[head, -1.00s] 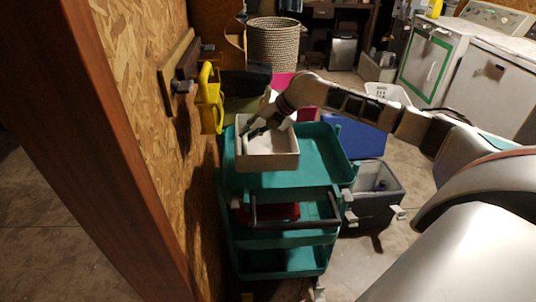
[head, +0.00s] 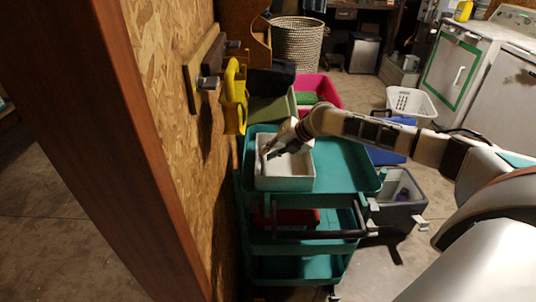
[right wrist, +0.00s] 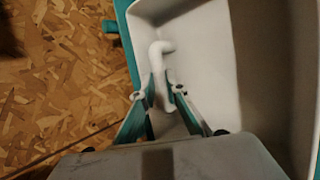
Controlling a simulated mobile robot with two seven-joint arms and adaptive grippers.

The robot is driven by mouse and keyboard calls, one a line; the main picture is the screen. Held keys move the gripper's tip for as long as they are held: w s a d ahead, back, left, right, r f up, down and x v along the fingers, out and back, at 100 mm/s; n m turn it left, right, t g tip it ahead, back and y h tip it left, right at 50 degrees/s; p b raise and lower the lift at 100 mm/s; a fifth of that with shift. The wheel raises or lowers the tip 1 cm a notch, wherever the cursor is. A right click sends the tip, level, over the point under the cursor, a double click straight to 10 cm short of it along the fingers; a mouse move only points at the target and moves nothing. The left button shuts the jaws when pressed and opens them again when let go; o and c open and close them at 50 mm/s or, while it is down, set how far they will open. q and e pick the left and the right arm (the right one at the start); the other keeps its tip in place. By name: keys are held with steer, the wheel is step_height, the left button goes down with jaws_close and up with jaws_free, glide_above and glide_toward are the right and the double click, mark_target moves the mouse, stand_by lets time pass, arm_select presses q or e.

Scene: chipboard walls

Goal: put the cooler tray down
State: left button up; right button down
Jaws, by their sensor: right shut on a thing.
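The white cooler tray (head: 285,184), an open box, is over the left part of the teal cart's top shelf (head: 345,165) in the head view. It looks level. I cannot tell whether its bottom touches the shelf. My right gripper (head: 272,150) reaches into it from the upper right. In the right wrist view, my right gripper (right wrist: 162,92) is shut on a white curved handle piece (right wrist: 160,58) inside the tray, near its corner. The tray's pale wall (right wrist: 195,30) fills the right side there. My left gripper is not in view.
A chipboard wall (head: 165,110) stands close on the cart's left, with a yellow object (head: 234,98) hanging from it. A grey open cooler (head: 400,200) stands on the floor right of the cart. Green and pink bins (head: 318,88) are behind the cart. The shelf's right part is clear.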

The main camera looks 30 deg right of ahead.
steer(key=shift+f, duration=0.15)
steer(key=c, duration=2)
jaws_free()
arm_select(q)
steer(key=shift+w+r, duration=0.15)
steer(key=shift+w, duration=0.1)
arm_select(e)
steer(key=shift+r, duration=0.3)
arm_select(q)
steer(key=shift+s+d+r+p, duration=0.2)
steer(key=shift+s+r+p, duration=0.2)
steer(key=shift+p, duration=0.5)
arm_select(e)
steer(key=v, duration=1.1)
steer(key=shift+s+d+r, duration=0.1)
steer(key=shift+s+r, duration=0.15)
